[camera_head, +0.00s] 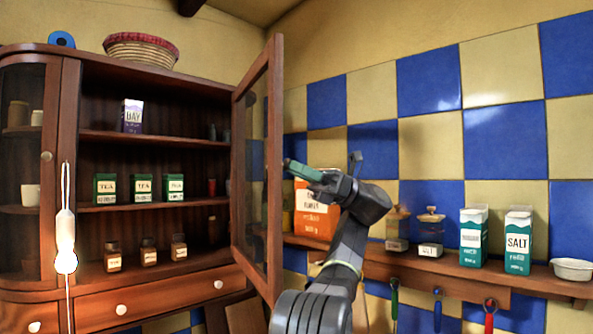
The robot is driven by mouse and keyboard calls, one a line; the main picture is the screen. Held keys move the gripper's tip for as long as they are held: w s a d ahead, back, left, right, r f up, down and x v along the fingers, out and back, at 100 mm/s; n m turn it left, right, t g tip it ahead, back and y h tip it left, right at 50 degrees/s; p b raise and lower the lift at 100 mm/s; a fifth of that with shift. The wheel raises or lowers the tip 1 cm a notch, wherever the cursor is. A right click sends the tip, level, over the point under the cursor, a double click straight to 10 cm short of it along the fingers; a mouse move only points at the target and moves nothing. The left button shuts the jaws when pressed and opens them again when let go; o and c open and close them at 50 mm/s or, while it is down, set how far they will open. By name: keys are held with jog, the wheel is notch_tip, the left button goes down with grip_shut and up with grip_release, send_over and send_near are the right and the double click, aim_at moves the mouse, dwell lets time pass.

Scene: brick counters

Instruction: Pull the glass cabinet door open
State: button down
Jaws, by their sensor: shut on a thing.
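The glass cabinet door (274,175) is a brown wooden frame with a glass pane. It is hinged on the right side of the cabinet (70,190) and stands swung wide open, its free edge toward me. My gripper (290,166), with a green finger showing, is at the door's free edge about halfway up, shut on the door. The exact grip and any knob there are hidden behind the gripper.
The open shelves hold tea boxes (143,187), small jars (148,251) and a purple box (131,116). Right of the door, a wall shelf (478,272) bears an orange box (316,212), a salt carton (517,240) and a white bowl (572,270). Utensils hang below it.

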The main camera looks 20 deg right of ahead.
jog(key=shift+r, duration=0.1)
jog(key=c, duration=1.2)
grip_release()
jog(key=shift+c, duration=0.2)
jog(key=p+v, duration=0.1)
jog(key=v, duration=0.6)
jog(key=shift+d+p, duration=0.25)
jog(key=shift+p, duration=0.15)
